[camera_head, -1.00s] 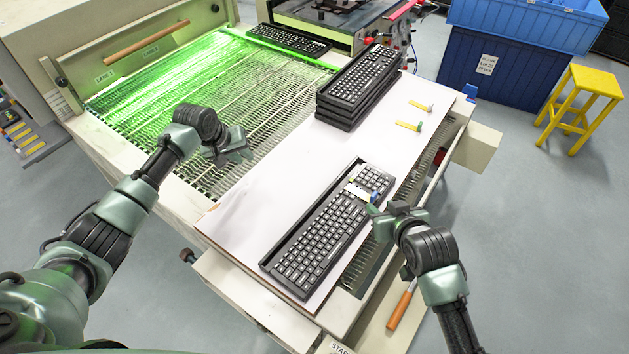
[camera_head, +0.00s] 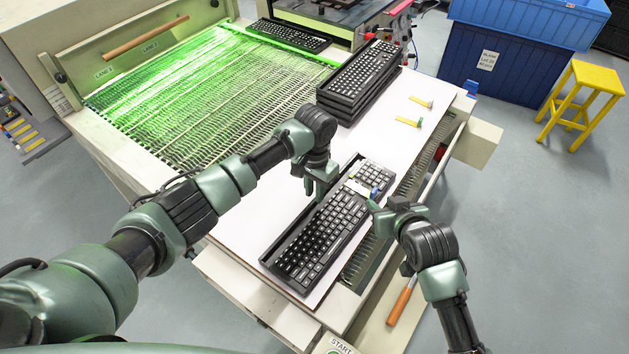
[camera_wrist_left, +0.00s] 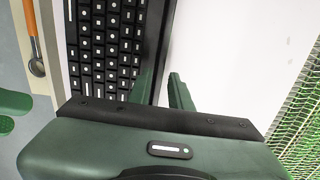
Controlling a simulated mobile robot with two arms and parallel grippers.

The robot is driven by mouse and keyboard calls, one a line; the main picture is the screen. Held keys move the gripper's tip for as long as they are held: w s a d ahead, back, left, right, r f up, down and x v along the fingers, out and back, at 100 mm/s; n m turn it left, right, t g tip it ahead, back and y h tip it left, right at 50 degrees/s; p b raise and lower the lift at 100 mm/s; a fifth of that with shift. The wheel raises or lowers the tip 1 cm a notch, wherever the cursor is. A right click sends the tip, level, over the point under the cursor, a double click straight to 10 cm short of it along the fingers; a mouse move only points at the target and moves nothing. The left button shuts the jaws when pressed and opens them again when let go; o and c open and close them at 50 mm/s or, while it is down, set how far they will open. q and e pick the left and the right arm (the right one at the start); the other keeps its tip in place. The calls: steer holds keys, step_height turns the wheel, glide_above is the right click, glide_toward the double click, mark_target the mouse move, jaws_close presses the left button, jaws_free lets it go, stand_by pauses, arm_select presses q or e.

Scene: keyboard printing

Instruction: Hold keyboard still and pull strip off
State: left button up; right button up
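The black keyboard (camera_head: 315,240) lies on the white board, tilted across the picture. A pale strip (camera_head: 357,187) with a blue tab (camera_head: 374,193) lies across its upper part. My left gripper (camera_head: 318,188) is over the keyboard's left long edge. In the left wrist view its two fingers (camera_wrist_left: 166,88) stand apart, one over the keyboard (camera_wrist_left: 107,45) and one over the bare board; contact is unclear. My right gripper (camera_head: 376,206) is at the keyboard's right edge, close by the blue tab; its fingertips are too small to tell whether they grip it.
A stack of keyboards (camera_head: 358,78) stands farther back on the white board (camera_head: 377,133). Two yellow strips with tabs (camera_head: 408,122) (camera_head: 420,102) lie right of it. A green-lit mesh conveyor (camera_head: 190,110) is at left. An orange-handled tool (camera_head: 402,302) lies below my right gripper.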

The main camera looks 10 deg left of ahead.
arm_select(q)
steer(key=shift+f, duration=1.15)
jaws_close()
stand_by(2.7)
